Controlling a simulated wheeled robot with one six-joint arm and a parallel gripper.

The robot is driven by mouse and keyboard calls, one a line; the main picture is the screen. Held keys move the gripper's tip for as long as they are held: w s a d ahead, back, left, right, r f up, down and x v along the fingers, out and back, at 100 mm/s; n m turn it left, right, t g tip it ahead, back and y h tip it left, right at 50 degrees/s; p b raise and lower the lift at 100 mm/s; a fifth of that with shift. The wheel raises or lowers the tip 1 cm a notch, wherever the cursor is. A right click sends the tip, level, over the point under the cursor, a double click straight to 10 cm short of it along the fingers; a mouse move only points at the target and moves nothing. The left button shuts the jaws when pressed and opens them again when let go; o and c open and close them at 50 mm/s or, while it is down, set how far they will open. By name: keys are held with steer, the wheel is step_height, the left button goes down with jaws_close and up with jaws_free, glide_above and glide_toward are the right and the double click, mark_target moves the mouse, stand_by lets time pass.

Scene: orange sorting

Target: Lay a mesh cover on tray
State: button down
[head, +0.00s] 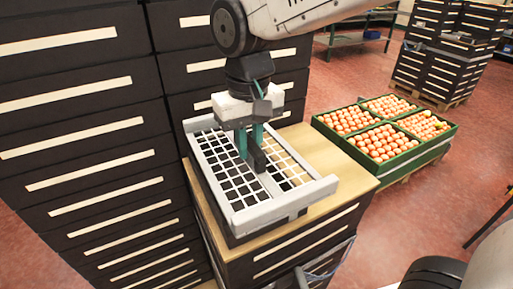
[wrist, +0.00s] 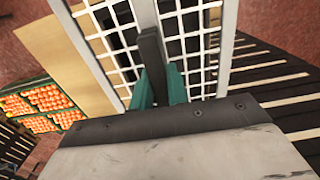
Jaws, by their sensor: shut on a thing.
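The mesh cover (head: 233,180) is a pale grid in a light frame, with a dark upright grip (head: 257,158) at its middle. My gripper (head: 250,143) comes down from above and its teal fingers are shut on that grip. In the wrist view the fingers (wrist: 160,88) close around the grip (wrist: 150,48), with white mesh (wrist: 190,22) on both sides. The cover lies over the dark tray (head: 246,232), roughly lined up with it. I cannot tell whether it rests on the tray or hangs just above. The tray's inside is mostly hidden by the cover.
The tray stands on a wooden top (head: 328,158) above a dark drawer stack. Tall dark stacks with pale strips (head: 75,95) rise to the left and behind. A green crate of oranges (head: 400,170) stands to the right. Red floor is open beyond.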

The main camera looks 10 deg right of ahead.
steer(key=w, duration=0.2)
steer(key=w+a, duration=0.1)
steer(key=w+f, duration=0.1)
steer(key=w, duration=0.1)
steer(key=shift+w+a, duration=0.35)
steer(key=shift+s+f, duration=0.1)
steer(key=shift+f, duration=2.7)
steer(key=c, duration=1.3)
jaws_free()
steer(key=shift+r, duration=0.1)
step_height(320, 180, up, 8)
steer(key=shift+f, duration=0.2)
